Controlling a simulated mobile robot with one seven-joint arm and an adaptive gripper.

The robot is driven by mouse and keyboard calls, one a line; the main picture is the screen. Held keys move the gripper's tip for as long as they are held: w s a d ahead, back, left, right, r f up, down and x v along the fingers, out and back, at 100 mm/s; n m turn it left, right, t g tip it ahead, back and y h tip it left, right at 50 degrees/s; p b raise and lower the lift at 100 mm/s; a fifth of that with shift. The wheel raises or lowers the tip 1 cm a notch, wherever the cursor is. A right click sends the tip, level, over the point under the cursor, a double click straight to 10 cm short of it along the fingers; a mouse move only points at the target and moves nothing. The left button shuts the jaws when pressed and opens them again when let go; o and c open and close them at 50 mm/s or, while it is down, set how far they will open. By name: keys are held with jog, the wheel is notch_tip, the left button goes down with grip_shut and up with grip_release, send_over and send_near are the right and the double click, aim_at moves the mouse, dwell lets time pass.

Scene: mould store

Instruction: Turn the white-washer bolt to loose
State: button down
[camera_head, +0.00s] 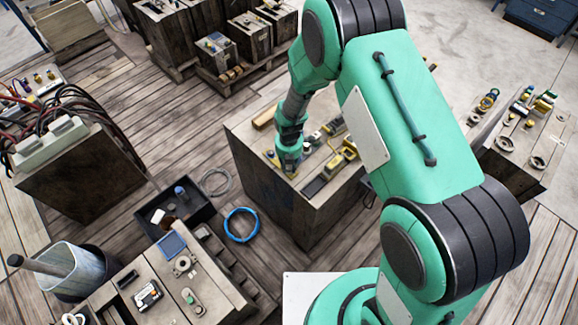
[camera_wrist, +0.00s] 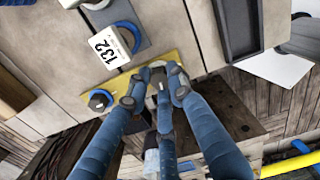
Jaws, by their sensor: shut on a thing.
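In the wrist view a yellow plate (camera_wrist: 188,62) lies along the edge of a grey-brown top. A bolt (camera_wrist: 156,74) stands on it, mostly hidden between the fingers of my gripper (camera_wrist: 157,90). A pale bit shows beside its head, but I cannot tell the washer clearly. My gripper is shut on this bolt. A second bolt with a blue washer (camera_wrist: 100,100) stands on the same plate to the left, clear of the fingers. In the head view my gripper (camera_head: 289,168) is low over the near left part of the large wooden block's top.
Yellow and black parts (camera_head: 340,158) lie right of my gripper on the wooden block (camera_head: 270,192). A black tray (camera_head: 172,232) and a blue coil (camera_head: 241,225) lie on the floor.

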aim_at(289, 168)
jog(key=shift+s+f+n, duration=0.2)
jog(key=shift+s+n, duration=0.05)
jog(key=shift+n, duration=0.25)
jog(key=c, duration=1.5)
grip_release()
jog(key=shift+w, duration=0.1)
jog(key=shift+c, duration=0.2)
jog(key=shift+w+r, duration=0.1)
jog(key=shift+r, duration=0.1)
jog(key=shift+r, duration=0.5)
notch_tip(289, 168, up, 11)
jog(key=shift+f, duration=0.1)
